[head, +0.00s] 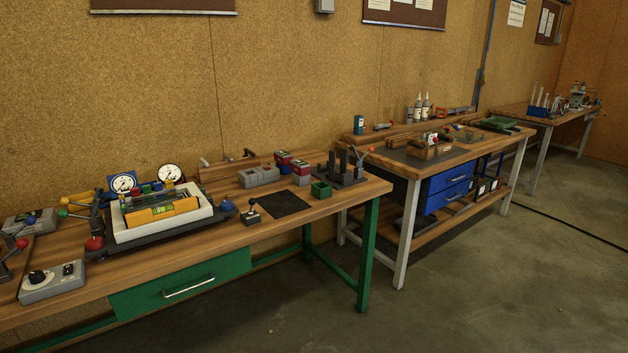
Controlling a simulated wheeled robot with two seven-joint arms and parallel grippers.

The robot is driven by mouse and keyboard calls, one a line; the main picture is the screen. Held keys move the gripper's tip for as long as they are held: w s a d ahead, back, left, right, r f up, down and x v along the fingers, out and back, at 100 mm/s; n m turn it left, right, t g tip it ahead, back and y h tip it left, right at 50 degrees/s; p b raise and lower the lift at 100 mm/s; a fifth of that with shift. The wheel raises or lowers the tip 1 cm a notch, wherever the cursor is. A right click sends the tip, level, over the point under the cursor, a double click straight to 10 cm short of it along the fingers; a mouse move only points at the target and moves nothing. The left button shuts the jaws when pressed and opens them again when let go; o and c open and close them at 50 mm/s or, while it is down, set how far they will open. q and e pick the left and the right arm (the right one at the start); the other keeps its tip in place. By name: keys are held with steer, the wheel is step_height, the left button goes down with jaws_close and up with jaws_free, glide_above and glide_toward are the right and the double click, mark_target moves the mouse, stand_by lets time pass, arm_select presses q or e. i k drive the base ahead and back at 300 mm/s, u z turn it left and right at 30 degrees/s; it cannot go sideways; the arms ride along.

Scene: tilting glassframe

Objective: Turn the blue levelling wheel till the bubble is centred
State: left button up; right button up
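A white-framed tilting device (200,213) stands on a dark base at the left of the near bench. A yellow-orange spirit level (158,212) lies across it. The bubble is too small to make out. A round blue knob (227,204), which looks like the blue levelling wheel, sits at the right end of the base. A red knob (94,243) is at its front left corner. Neither of my grippers shows in this view, and nothing touches the device or the blue knob.
Two dial gauges (170,173) stand behind the device. A grey control box (52,282) is at the front left, and a small joystick (250,212) is right of the blue knob. A black mat (285,204) lies bare further right. A second bench (455,155) stands beyond, with floor between.

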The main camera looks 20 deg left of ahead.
mark_target(226, 205)
steer(key=u, duration=0.15)
steer(key=i, duration=1.55)
steer(key=u, duration=1.45)
steer(key=i, duration=0.7)
steer(key=u, duration=0.7)
